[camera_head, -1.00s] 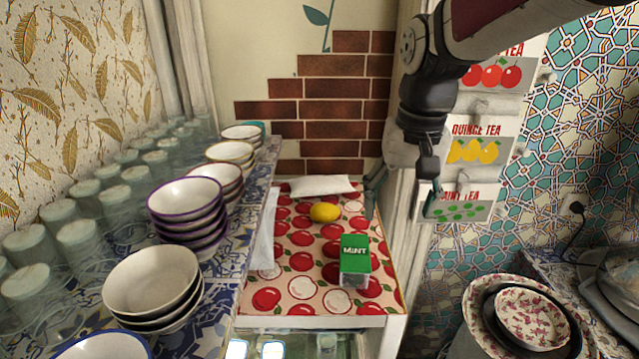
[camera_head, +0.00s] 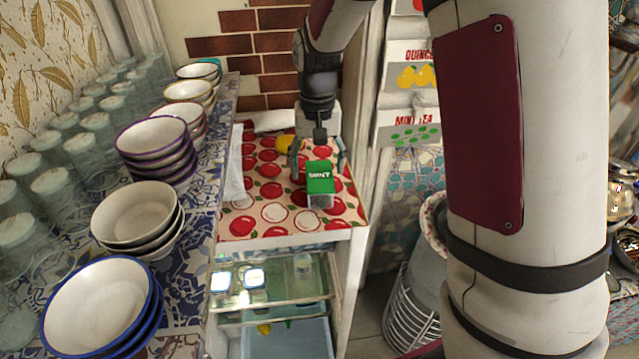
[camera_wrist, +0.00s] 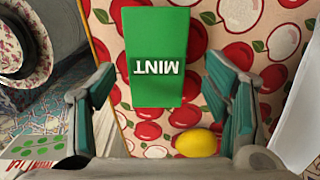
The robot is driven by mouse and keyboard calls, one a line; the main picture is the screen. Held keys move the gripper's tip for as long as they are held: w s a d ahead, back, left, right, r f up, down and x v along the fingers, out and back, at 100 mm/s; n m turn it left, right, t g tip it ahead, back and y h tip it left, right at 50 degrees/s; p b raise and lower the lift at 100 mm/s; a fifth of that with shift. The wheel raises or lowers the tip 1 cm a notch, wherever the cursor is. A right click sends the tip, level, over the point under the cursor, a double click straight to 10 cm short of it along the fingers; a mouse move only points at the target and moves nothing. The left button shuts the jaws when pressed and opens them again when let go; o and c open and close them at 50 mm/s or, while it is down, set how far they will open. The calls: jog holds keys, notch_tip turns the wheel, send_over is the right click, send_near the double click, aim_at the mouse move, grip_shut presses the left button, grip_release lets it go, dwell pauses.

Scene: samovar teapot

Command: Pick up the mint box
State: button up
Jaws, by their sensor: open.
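The mint box (camera_head: 320,178) is a green-topped box marked MINT, standing on a shelf covered in an apple-print cloth. My gripper (camera_head: 317,160) is open just behind and above it in the head view, with a finger toward each side. In the wrist view, the mint box (camera_wrist: 156,56) shows ahead of and between the two teal-padded fingers of my gripper (camera_wrist: 162,98). I see no grip on it. Whether the fingers reach down beside its sides I cannot tell.
A yellow lemon (camera_head: 287,144) lies behind the box, close to my gripper; it also shows in the wrist view (camera_wrist: 196,143). A white packet (camera_head: 272,121) lies at the back. Stacked bowls (camera_head: 157,148) line the ledge at left. The cloth (camera_head: 255,222) is clear in front.

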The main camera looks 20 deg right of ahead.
aim_at(320, 175)
jog(key=shift+s+d+f+p, duration=0.15)
jog(key=shift+f+p, duration=0.45)
jog(key=shift+f, duration=2.1)
jog(key=c, duration=1.2)
